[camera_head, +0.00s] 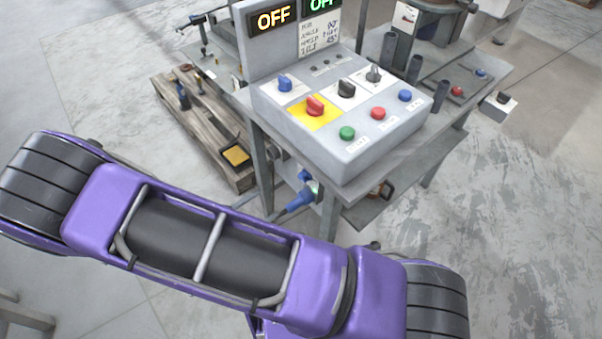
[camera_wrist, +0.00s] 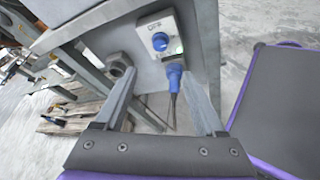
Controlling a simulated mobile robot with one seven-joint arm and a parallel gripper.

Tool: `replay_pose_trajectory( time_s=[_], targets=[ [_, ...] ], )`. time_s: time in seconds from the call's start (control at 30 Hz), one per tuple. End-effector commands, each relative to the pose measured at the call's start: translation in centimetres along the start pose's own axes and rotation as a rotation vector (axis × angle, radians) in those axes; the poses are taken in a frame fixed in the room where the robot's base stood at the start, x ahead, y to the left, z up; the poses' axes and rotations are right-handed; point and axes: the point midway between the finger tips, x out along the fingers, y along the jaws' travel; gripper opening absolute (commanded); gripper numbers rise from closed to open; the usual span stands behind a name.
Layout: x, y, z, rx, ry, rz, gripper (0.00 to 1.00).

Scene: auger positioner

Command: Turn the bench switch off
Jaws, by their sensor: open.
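A pale switch box (camera_wrist: 173,45) with a round blue knob (camera_wrist: 160,41) is on the side of the grey bench in the wrist view. A small label sits above the knob, too blurred to read. A blue plug (camera_wrist: 175,76) with a dark cable hangs just below the box. My gripper (camera_wrist: 158,73) is open and empty, its two fingers apart and pointing toward the bench side, with the knob ahead between them. In the head view the blue plug (camera_head: 299,201) shows beneath the bench top; my gripper cannot be made out there.
The control panel (camera_head: 340,160) on the bench carries several knobs and buttons, including a red knob (camera_head: 315,106) on yellow. A display (camera_head: 272,17) above reads OFF. A wooden pallet (camera_head: 205,135) lies left of the bench.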

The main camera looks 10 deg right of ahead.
Motion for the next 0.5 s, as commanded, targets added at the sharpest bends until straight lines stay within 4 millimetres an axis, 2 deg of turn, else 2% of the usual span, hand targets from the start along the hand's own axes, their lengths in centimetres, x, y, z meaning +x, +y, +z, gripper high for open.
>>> replay_pose_trajectory(
  time_s=[0.5],
  targets=[
    [10.9, -0.1, 0.1, 0.005, -0.005, -0.005, 0.72]
  ],
)
